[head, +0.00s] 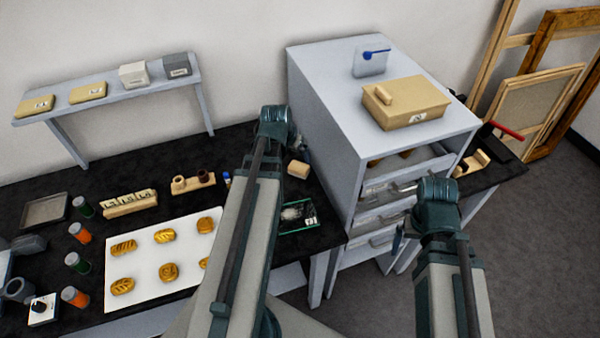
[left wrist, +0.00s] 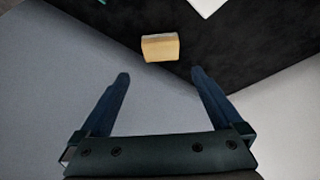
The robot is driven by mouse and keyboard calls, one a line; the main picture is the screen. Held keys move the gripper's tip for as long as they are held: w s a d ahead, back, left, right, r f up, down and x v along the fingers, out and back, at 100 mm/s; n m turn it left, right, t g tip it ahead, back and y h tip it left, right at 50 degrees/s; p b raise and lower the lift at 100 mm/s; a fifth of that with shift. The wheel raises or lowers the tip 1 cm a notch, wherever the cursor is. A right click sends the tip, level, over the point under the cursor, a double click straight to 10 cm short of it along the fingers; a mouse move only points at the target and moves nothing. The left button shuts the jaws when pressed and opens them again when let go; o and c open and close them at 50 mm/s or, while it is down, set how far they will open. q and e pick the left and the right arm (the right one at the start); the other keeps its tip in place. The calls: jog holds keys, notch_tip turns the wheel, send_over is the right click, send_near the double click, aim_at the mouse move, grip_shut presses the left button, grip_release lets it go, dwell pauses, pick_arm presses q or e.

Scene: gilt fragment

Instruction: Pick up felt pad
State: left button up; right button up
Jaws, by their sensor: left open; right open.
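A small tan block (head: 298,168) with a paler, greyish face lies on the black worktop, left of the grey cabinet. It looks like the felt pad, though I cannot be sure. In the left wrist view the block (left wrist: 160,47) lies beyond my left fingertips, roughly centred between them and apart from them. My left gripper (left wrist: 161,76) is open and empty; in the head view its fingers are largely hidden behind my wrist. My right gripper (head: 400,238) is in front of the cabinet's drawers, its fingers mostly hidden by my arm.
The grey cabinet (head: 335,85) carries a tan box (head: 408,108); an upper drawer (head: 405,165) stands open. A dark green-edged tray (head: 300,215) lies in front of the block. A white board (head: 145,255) with several gilt pieces lies left. A raised shelf (head: 110,95) stands behind.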

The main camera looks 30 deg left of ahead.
pick_arm(q)
jog(key=b, duration=0.5)
send_over(298, 167)
jog(key=s, duration=0.2)
jog(key=f, duration=0.5)
jog(key=shift+w+d+f, duration=0.2)
jog(key=shift+w+f, duration=0.05)
jog(key=shift+f, duration=0.15)
jog(key=b+x, duration=0.4)
jog(key=shift+s+a+f, duration=0.1)
jog(key=shift+s+f, duration=0.1)
jog(key=shift+f, duration=0.2)
jog(key=shift+w+f+b, duration=0.15)
jog(key=shift+f+b, duration=0.15)
jog(key=shift+b, duration=0.15)
jog(key=shift+r, duration=0.1)
jog(key=c, duration=1.1)
